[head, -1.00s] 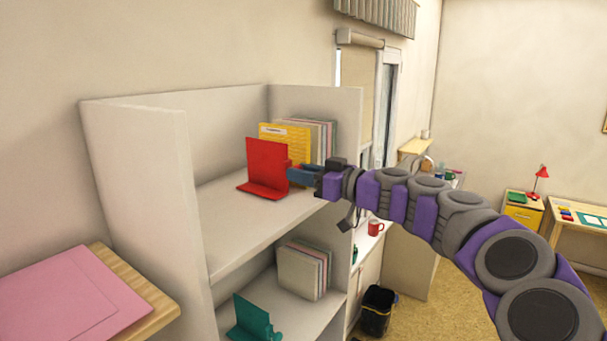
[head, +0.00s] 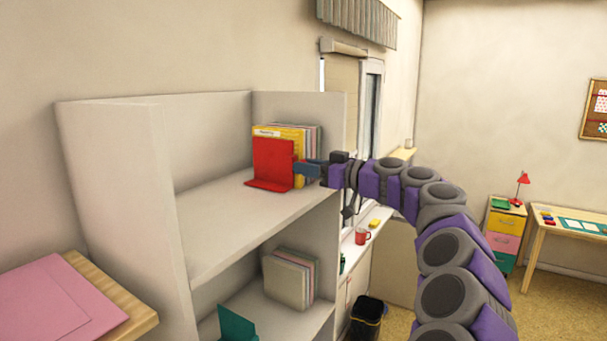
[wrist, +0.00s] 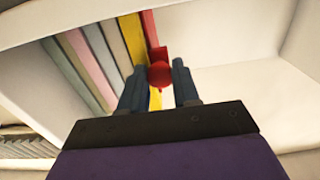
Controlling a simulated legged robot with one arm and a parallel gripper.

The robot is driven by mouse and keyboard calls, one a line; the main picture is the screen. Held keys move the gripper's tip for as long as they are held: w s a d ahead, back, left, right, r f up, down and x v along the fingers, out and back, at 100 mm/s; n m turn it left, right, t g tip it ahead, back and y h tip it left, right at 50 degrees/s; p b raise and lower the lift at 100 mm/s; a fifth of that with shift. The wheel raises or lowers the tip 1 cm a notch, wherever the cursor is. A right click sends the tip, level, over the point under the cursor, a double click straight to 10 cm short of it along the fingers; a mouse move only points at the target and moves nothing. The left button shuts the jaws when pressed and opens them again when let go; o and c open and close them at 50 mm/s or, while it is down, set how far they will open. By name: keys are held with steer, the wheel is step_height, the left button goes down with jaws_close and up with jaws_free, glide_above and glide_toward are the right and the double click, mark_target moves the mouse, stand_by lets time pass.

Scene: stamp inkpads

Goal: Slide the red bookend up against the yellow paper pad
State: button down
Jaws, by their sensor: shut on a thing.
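The red bookend (head: 273,160) stands upright on the upper shelf, its foot flat on the board. The yellow paper pad (head: 298,131) stands right behind it, at the front of a row of upright pads, and is partly hidden by it. In the wrist view the red bookend (wrist: 151,28) shows edge-on right beside the yellow pad (wrist: 133,38); I cannot tell whether they touch. My gripper (head: 303,171) is at the bookend's right edge. In the wrist view its fingers (wrist: 158,84) are shut around the bookend's round red knob (wrist: 160,73).
The upper shelf board (head: 225,218) is clear in front of the bookend. White side walls (head: 120,190) bound the shelf. Below are more pads (head: 288,279) and a teal bookend (head: 237,323). A red mug (head: 362,237) stands beyond, and a dark bin (head: 367,314) is on the floor.

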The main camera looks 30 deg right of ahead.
steer(key=shift+w+d, duration=0.1)
steer(key=shift+d, duration=0.15)
steer(key=shift+r, duration=0.1)
steer(key=c, duration=0.8)
jaws_free()
steer(key=shift+d, duration=0.1)
steer(key=b+v, duration=0.2)
steer(key=v, duration=1.5)
steer(key=shift+d+b, duration=0.25)
steer(key=shift+b, duration=0.1)
